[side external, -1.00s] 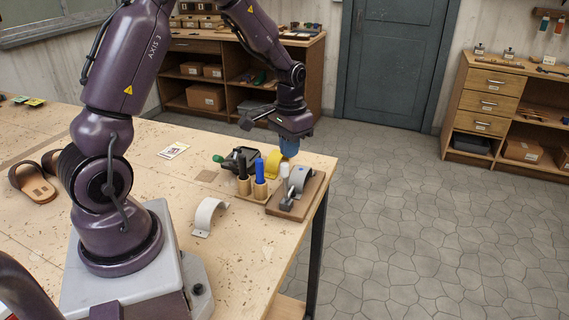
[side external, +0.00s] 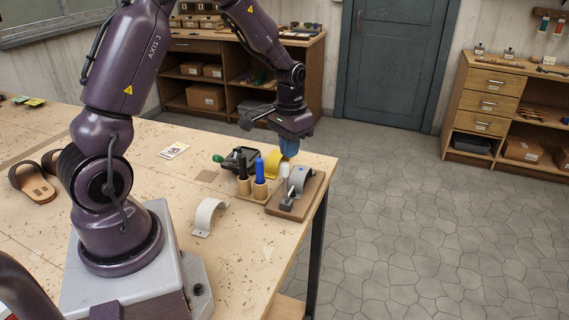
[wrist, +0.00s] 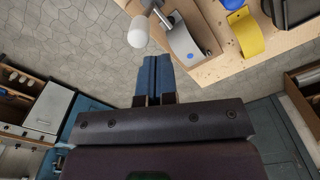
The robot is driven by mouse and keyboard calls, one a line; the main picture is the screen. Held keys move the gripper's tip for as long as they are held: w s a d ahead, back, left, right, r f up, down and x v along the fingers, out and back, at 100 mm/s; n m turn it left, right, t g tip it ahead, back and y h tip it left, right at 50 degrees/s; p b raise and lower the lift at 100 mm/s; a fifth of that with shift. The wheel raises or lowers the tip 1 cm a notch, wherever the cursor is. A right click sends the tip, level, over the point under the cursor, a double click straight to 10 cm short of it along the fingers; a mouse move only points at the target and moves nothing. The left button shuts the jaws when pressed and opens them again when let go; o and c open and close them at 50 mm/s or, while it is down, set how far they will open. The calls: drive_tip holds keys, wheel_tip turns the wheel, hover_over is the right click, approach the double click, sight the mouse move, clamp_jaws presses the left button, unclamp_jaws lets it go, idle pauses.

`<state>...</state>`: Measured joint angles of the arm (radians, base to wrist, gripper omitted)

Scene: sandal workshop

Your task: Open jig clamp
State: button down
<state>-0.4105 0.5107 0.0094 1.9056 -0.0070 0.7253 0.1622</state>
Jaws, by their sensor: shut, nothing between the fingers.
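The jig is a wooden board (side external: 299,207) at the table's right edge, with a curved grey strap (side external: 299,178) on it. Its clamp has a white-tipped handle (side external: 284,171), which looks upright in the side view. My gripper (side external: 289,148) is shut and empty, fingers down, above and behind the handle. In the wrist view, my blue fingers (wrist: 153,75) are together, just below the white handle tip (wrist: 138,32) and apart from it in the picture. The grey strap (wrist: 181,43) and metal clamp arm (wrist: 160,12) show beside it; the clamp's lower part is partly cut off there.
A yellow strap (side external: 272,164) stands behind the jig. Blue- and black-handled tools (side external: 260,171) in wooden holders stand left of it, near a dark device with a green knob (side external: 218,158). A white curved strap (side external: 208,214) lies nearer. Open floor lies right of the table.

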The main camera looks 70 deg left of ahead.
sight(285, 172)
drive_tip(key=shift+f, duration=0.1)
idle(0.4)
drive_tip(key=shift+f, duration=2.3)
drive_tip(key=shift+d, duration=0.1)
drive_tip(key=shift+s+d+f, duration=0.25)
drive_tip(key=shift+s+d, duration=0.5)
drive_tip(key=shift+s, duration=0.1)
drive_tip(key=shift+s+d+r, duration=0.15)
drive_tip(key=shift+r, duration=1)
drive_tip(key=shift+s+d+r, duration=0.1)
drive_tip(key=shift+r, duration=1.05)
drive_tip(key=shift+s+d+r, duration=0.15)
drive_tip(key=shift+r, duration=1)
